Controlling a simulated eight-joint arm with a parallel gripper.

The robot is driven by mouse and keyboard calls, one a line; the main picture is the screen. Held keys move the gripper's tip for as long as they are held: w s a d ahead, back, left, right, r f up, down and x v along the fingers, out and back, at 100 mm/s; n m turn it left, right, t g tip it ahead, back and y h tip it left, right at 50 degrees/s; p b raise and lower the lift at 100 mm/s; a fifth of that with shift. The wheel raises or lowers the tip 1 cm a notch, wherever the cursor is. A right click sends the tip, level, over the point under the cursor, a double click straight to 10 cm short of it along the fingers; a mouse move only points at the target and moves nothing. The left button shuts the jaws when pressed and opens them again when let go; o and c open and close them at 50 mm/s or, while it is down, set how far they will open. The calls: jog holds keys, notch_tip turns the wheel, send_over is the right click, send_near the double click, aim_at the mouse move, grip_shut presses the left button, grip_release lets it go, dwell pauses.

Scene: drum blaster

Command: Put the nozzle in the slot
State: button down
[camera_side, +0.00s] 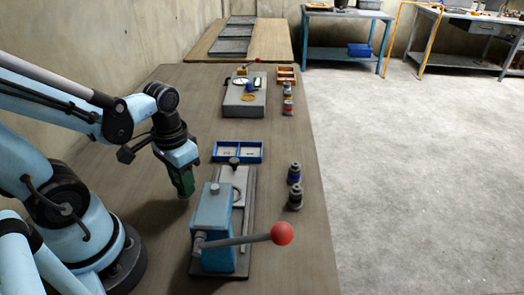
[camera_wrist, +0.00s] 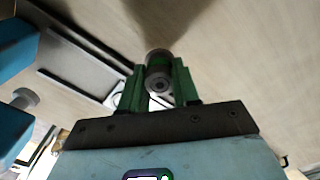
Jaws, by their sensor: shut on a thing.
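My gripper (camera_side: 183,185) hangs above the wooden table, to the left of the blue lever machine (camera_side: 212,225) in the side view. Its green fingers (camera_wrist: 158,88) are shut on a dark grey round nozzle (camera_wrist: 158,62) with a hole in its end face. The machine has a grey base with a channel (camera_side: 240,188). A blue tray (camera_side: 237,159) with two compartments lies behind it. Which of these is the slot I cannot tell. In the wrist view the machine's blue body (camera_wrist: 12,130) shows at the left edge.
The machine's lever with a red ball (camera_side: 282,233) reaches out to the right. A grey block (camera_side: 244,98) with small parts lies farther back. The table left of the tray is clear.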

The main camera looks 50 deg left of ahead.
jog(key=shift+f, duration=1.5)
jog(key=shift+f, duration=0.15)
jog(key=c, duration=0.8)
grip_release()
jog(key=shift+r, duration=6)
jog(key=w+d+t, duration=0.1)
jog(key=w+t, duration=0.1)
jog(key=w+d+t, duration=0.1)
jog(key=w+t, duration=0.1)
jog(key=w, duration=0.1)
jog(key=w+d+m+t, duration=0.1)
jog(key=w+t, duration=0.1)
jog(key=shift+w+d+r, duration=0.1)
jog(key=shift+w+r, duration=0.05)
jog(key=shift+w, duration=0.1)
jog(key=shift+o, duration=0.3)
jog(key=shift+w+d+r+t, duration=0.25)
jog(key=shift+w+t, duration=0.2)
jog(key=shift+t, duration=0.15)
